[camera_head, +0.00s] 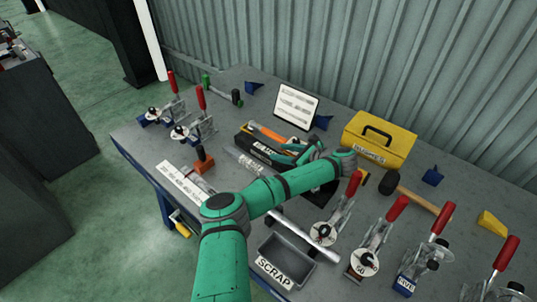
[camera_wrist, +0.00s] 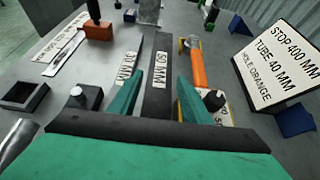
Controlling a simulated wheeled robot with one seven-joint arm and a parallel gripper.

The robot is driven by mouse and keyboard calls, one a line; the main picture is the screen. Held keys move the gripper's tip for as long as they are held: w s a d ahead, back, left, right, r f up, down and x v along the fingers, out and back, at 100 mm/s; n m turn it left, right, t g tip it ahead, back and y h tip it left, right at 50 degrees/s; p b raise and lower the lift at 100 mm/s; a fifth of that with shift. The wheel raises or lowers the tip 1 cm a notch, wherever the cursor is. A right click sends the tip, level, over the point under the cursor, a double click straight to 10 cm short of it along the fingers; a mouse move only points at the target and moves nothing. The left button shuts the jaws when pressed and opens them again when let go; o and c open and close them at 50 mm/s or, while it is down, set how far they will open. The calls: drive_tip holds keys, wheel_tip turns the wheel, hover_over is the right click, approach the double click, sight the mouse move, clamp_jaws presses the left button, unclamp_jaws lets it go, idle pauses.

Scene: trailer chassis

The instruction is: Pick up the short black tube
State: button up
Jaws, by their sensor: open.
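My gripper (camera_wrist: 158,98) is open, its two green fingers spread on either side of a long dark bar or holder (camera_wrist: 158,72) marked 50 MM. In the head view my gripper (camera_head: 286,152) is over the middle of the workbench. I see nothing clearly held. A second label, 30 MM, is left of the holder. To its right lies an orange cylindrical piece (camera_wrist: 198,68); a small black rounded piece (camera_wrist: 214,100) sits at its near end. I cannot tell for sure which dark piece is the short black tube; my arm hides part of this area.
A SCRAP tray (camera_head: 287,262) is near the front edge. A sign (camera_wrist: 278,66) stands at right in the wrist view. An orange block (camera_head: 204,162) is at left.

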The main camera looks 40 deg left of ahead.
sight(265, 149)
drive_tip(key=shift+x, duration=3.6)
drive_tip(key=shift+f, duration=0.15)
clamp_jaws()
